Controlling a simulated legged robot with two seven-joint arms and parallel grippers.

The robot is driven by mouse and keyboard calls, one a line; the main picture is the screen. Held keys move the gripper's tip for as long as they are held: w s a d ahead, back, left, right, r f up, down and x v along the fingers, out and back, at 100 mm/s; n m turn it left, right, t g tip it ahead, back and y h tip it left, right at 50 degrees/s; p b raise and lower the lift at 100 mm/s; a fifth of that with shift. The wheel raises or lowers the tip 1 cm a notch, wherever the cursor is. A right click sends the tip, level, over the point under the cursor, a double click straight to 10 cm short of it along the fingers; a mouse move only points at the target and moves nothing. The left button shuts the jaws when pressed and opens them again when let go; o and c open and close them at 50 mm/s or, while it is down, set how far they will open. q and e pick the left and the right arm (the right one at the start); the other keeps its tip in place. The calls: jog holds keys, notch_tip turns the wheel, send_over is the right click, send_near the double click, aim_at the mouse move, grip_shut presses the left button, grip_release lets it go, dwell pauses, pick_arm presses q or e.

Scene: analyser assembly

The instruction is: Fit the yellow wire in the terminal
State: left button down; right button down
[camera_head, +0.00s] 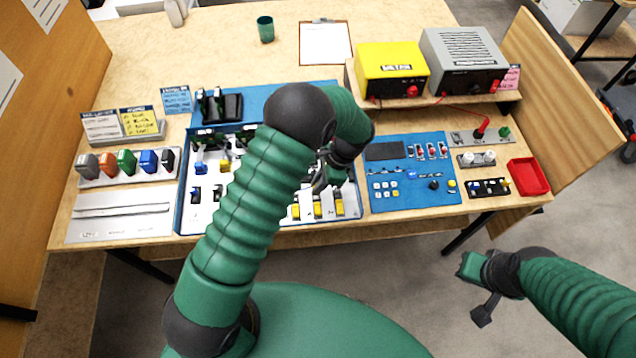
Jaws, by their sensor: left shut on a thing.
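My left gripper (322,182) is over the right part of the blue-edged parts tray (182,205), mostly behind my own forearm. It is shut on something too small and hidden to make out. I cannot pick out a yellow wire. Several yellow parts (318,209) stand in the tray's front right compartments, just below the gripper. Which piece is the terminal is not clear; a black strip with small coloured parts (488,188) lies at the right of the bench. My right gripper (474,290) hangs off the bench's front right, apart from everything; its finger opening is unclear.
A red bin (528,177) sits at the right edge. The bench (255,75) is mostly clear at the back.

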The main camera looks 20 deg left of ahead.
pick_arm(q)
jog(key=shift+f, duration=0.1)
jog(key=shift+f+b, duration=0.3)
jog(key=shift+f, duration=0.25)
jog(key=shift+f, duration=0.5)
dwell(0.6)
jog(key=c, duration=1)
grip_release()
jog(key=shift+c, duration=0.2)
notch_tip(320, 180, up, 7)
jog(key=p, duration=0.5)
jog(key=shift+r+p, duration=0.1)
jog(key=shift+p, duration=0.3)
